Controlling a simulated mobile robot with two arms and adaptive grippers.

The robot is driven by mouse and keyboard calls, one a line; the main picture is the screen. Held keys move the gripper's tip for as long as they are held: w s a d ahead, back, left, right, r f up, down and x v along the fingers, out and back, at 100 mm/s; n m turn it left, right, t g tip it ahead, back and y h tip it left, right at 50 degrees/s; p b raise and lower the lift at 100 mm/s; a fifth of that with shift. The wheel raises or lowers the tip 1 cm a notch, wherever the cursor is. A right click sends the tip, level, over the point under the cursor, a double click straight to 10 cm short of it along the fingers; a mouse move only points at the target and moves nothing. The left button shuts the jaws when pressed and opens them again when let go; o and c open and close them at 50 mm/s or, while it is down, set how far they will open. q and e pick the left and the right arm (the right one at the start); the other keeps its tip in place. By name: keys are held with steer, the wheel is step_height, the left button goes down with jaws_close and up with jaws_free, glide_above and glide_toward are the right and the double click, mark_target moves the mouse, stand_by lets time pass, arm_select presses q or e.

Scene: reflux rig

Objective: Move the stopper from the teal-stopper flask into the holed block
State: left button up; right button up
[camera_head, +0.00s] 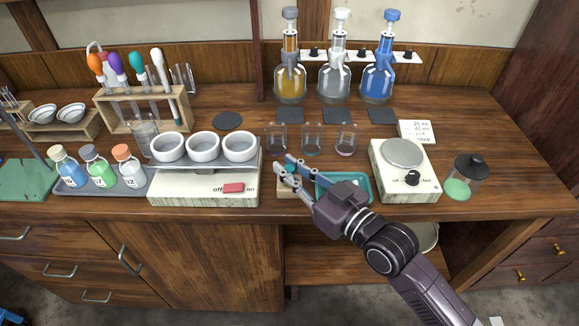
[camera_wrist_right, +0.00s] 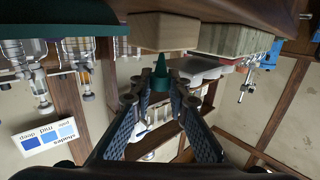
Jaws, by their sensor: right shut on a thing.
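My right gripper (camera_head: 281,165) reaches in from the lower right over the front of the bench. In the right wrist view, its fingertips (camera_wrist_right: 160,98) are shut on a small teal, tapering stopper (camera_wrist_right: 160,72). A pale wooden block (camera_head: 287,190) sits at the bench's front edge below the gripper, partly hidden by it. The block also shows close beyond the stopper in the right wrist view (camera_wrist_right: 165,32); its holes cannot be made out. The stopper appears apart from the block. I cannot tell which vessel is the teal-stopper flask. My left gripper is out of view.
A teal tray (camera_head: 359,180) lies right of the block, partly under my gripper. A balance (camera_head: 403,180) stands farther right. A white heater with cups (camera_head: 180,187) is on the left. Small glass vessels (camera_head: 312,138) stand behind.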

steer(key=shift+f, duration=0.35)
steer(key=shift+f, duration=0.25)
stand_by(0.6)
steer(key=shift+f+b, duration=0.65)
steer(key=shift+f, duration=0.05)
steer(key=o, duration=0.8)
steer(key=shift+r, duration=0.15)
